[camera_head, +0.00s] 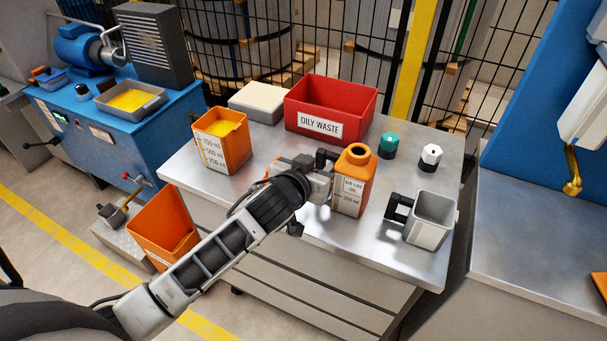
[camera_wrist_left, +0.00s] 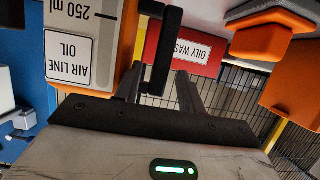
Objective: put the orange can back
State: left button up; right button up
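The orange can (camera_head: 352,178), labelled AIR LINE OIL, stands upright on the metal bench, with a round opening on top. Its black handle (camera_head: 325,158) faces left, toward my left gripper (camera_head: 318,182). In the left wrist view the picture is upside down; the can (camera_wrist_left: 105,25) is at upper left and its black handle (camera_wrist_left: 167,48) is in the middle. The fingers of my left gripper (camera_wrist_left: 158,88) are apart, one on each side of the handle bar, with gaps showing. Fingertip contact is not clear. My right gripper is not in view.
A red OILY WASTE bin (camera_head: 345,100) stands behind the can. An orange measuring jug (camera_head: 232,155) with yellow contents is left. A grey handled container (camera_head: 430,222), a green-topped item (camera_head: 389,146) and a white-topped one (camera_head: 430,156) are right. The bench's front edge (camera_head: 350,258) is close.

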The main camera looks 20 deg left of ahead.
pick_arm(q)
jog(key=v, duration=0.9)
jog(key=s+d+f+m+g+h, duration=0.2)
jog(key=s+d+f+g, duration=0.1)
jog(key=s+f, duration=1.1)
notch_tip(320, 180, down, 4)
jog(key=shift+s+d+r+g, duration=0.1)
jog(key=shift+s+d+g, duration=0.1)
jog(key=shift+s+g, duration=0.1)
jog(key=shift+w, duration=0.1)
